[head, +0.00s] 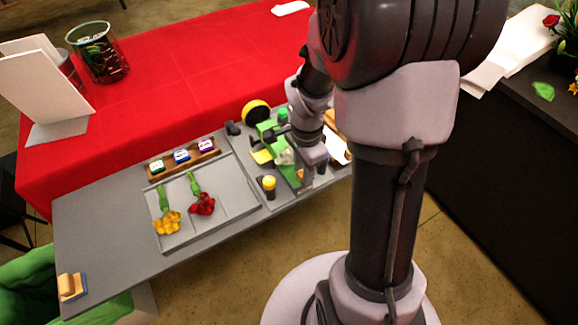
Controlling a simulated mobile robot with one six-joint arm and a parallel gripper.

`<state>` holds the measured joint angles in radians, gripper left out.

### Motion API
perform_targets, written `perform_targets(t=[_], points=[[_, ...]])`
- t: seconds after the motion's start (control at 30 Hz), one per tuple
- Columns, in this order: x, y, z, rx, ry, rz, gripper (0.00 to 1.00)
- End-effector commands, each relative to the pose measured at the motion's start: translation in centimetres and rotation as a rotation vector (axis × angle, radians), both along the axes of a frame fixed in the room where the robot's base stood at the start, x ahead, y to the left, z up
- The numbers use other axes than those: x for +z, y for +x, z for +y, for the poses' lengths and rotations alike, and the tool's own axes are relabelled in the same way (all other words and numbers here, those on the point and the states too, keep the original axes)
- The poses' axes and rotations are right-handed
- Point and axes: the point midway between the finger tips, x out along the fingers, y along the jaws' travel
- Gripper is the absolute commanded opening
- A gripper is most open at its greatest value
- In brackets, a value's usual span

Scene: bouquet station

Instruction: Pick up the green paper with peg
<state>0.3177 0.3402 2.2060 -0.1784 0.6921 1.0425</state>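A green strip (289,173), which looks like the green paper, lies on the right part of the grey table. A small tan piece at its near end (301,175) may be the peg; it is too small to be sure. A pale object (285,157) sits over the strip's middle. My arm reaches down beside the strip, and my gripper (283,132) is at its upper part, small and dark. Whether its fingers touch the paper or are open cannot be made out. My arm hides the area to the right.
A grey tray (225,212) holds yellow flowers (167,222) and red flowers (203,205). A wooden rack (183,158) holds colored blocks. A yellow-topped bottle (269,184) and a black-and-yellow roll (255,112) stand near the strip. A red-covered table (190,75) is behind.

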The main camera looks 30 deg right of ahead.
Motion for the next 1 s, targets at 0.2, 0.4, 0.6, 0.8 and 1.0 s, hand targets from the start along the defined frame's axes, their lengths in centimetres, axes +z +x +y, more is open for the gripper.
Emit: perform_targets(t=[0.2,0.4,0.6,0.8,1.0], points=[[-0.27,0.03,0.01,0.001,0.0,-0.001,0.25],[-0.25,0.03,0.01,0.001,0.0,-0.001,0.0],[-0.24,0.03,0.01,0.001,0.0,-0.001,0.0],[-0.24,0.03,0.01,0.001,0.0,-0.001,0.0],[-0.24,0.03,0.01,0.001,0.0,-0.001,0.0]])
